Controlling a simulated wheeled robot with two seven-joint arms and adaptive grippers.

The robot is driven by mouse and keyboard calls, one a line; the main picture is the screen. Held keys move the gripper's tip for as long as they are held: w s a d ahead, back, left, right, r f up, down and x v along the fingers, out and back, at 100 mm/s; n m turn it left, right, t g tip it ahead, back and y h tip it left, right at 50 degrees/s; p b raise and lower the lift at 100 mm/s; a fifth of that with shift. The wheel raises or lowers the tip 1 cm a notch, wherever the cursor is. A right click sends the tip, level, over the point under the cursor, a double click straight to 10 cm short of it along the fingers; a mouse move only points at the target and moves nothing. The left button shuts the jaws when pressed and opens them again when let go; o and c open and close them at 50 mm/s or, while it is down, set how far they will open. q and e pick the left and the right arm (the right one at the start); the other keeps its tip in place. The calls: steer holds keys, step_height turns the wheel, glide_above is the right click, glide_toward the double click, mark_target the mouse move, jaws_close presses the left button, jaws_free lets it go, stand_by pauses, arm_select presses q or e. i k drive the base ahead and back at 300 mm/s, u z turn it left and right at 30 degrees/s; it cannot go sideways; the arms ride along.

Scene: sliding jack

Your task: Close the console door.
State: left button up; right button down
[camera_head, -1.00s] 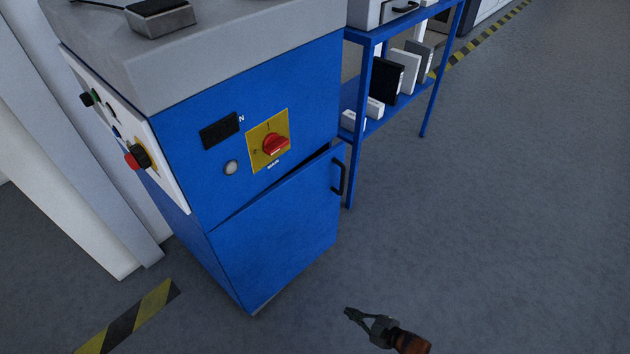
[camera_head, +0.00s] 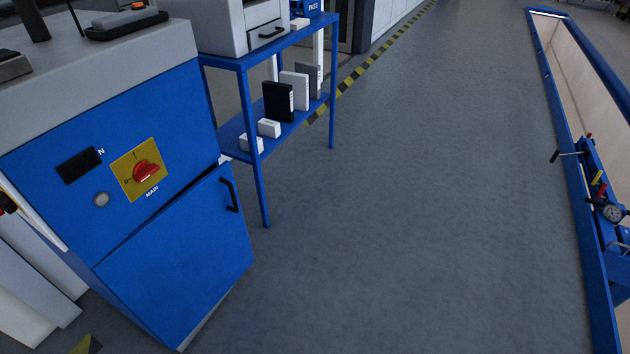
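The blue console (camera_head: 60,200) stands at the left with a grey top. Its blue door (camera_head: 180,265) fills the lower front and has a black handle (camera_head: 229,195) near its upper right corner. The door looks slightly ajar: its right edge juts past the cabinet's edge, and a dark gap runs along its top. Neither of my grippers is in view.
A blue shelf table (camera_head: 262,190) with binders and small boxes stands behind the console, close to the door's right side. Open grey floor (camera_head: 400,230) lies to the right. A long blue-framed bench (camera_head: 585,230) with a gauge is at the far right.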

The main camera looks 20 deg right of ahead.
mark_target(176, 266)
steer(key=z, duration=0.85)
steer(key=i, duration=1)
steer(key=u, duration=0.95)
steer(key=i, duration=0.6)
steer(key=u, duration=0.65)
